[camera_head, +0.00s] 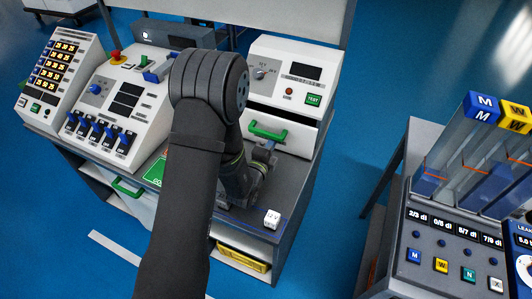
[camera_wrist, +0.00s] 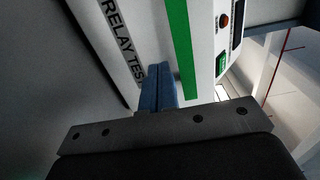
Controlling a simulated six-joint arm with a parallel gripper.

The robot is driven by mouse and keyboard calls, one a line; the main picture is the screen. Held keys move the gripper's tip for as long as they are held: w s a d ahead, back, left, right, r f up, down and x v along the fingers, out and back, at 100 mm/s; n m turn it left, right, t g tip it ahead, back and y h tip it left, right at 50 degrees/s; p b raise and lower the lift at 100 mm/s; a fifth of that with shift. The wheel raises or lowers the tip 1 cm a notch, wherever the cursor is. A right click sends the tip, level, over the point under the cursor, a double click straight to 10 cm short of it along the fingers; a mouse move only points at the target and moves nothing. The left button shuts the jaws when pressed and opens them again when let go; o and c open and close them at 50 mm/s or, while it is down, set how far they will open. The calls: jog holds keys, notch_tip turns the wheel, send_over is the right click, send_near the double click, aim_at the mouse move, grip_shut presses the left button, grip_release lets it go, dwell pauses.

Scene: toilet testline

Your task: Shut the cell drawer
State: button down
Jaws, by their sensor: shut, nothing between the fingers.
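The drawer with a white front (camera_head: 297,139) sits under the relay tester at the right of the bench. Its green bar handle (camera_head: 267,132) shows in the head view. In the wrist view the handle is a green strip (camera_wrist: 181,45) beside a panel lettered "RELAY TES" (camera_wrist: 124,38). I cannot tell how far the drawer stands out. My gripper (camera_head: 268,149) is low in front of the drawer, just below the handle, partly hidden by my arm. Its blue fingers (camera_wrist: 160,88) are together and empty, pointing at the white front; contact is unclear.
The relay tester (camera_head: 297,72) stands above the drawer, with a green TEST button. A small white cube (camera_head: 272,219) lies near the bench's front edge. A switch console (camera_head: 120,103) stands left. A second green handle (camera_head: 127,188) is lower left. A separate station (camera_head: 460,240) stands right.

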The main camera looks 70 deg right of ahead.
aim_at(278, 133)
jog(key=shift+d, duration=0.55)
jog(key=d, duration=0.4)
jog(key=shift+d, duration=0.25)
jog(key=shift+d+r, duration=0.15)
jog(key=shift+d, duration=0.1)
jog(key=shift+a, duration=0.1)
jog(key=shift+a, duration=0.25)
jog(key=a, duration=1.4)
